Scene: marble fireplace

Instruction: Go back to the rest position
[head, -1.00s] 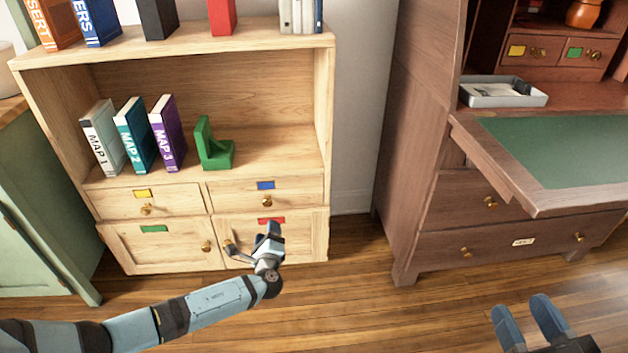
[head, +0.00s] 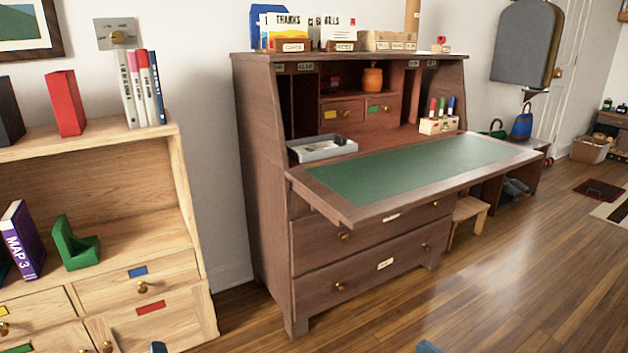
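Only a small blue-grey tip of my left gripper (head: 158,347) shows at the bottom edge, in front of the light wood bookcase (head: 185,255). A small blue-grey tip of my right gripper (head: 428,347) shows at the bottom edge, over the wooden floor. The rest of both grippers and both arms is out of view. I cannot see their fingers well enough to tell whether they are open or shut, or whether they hold anything.
The brown desk (head: 268,200) stands in the middle, its green writing surface (head: 420,165) jutting forward. A grey tray (head: 322,148) sits on it. The bookcase holds a purple book (head: 24,240) and a green bookend (head: 75,243). Open floor (head: 520,270) lies at the right.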

